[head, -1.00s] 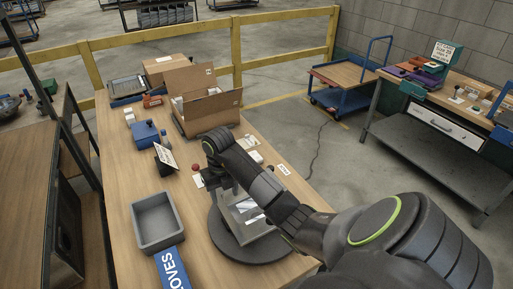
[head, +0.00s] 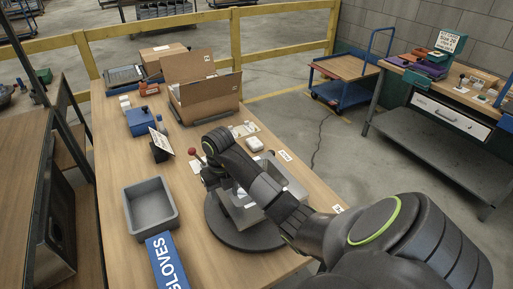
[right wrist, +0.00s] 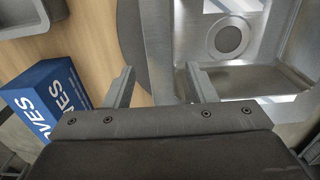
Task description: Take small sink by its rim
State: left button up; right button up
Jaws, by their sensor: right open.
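The small sink (head: 294,187) is a grey metal basin lying on a dark round turntable (head: 226,232) on the wooden table. In the right wrist view the sink (right wrist: 270,78) shows its round drain and its inner walls. My right gripper (right wrist: 160,85) is open and empty. Its two fingers are apart near the sink's left rim, the right finger over the sink side and the left finger outside it. I cannot tell whether either finger touches the rim. In the head view my right arm hides much of the sink. My left gripper is not in view.
A grey bin (head: 133,215) and a blue gloves box (head: 166,262) stand left of the turntable. A sign on a stand (head: 160,146), a blue box (head: 140,122) and an open cardboard box (head: 207,98) stand behind. A red-topped lever (head: 191,152) is near the gripper.

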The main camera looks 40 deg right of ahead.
aim_at(225, 198)
jog(key=shift+f+b, duration=0.4)
jog(key=shift+f, duration=0.3)
notch_tip(225, 198, down, 3)
jog(key=shift+r+b, duration=0.2)
jog(key=shift+b, duration=0.45)
jog(key=shift+f, duration=0.35)
jog(key=shift+c, duration=0.4)
jog(key=shift+r, duration=0.1)
grip_shut()
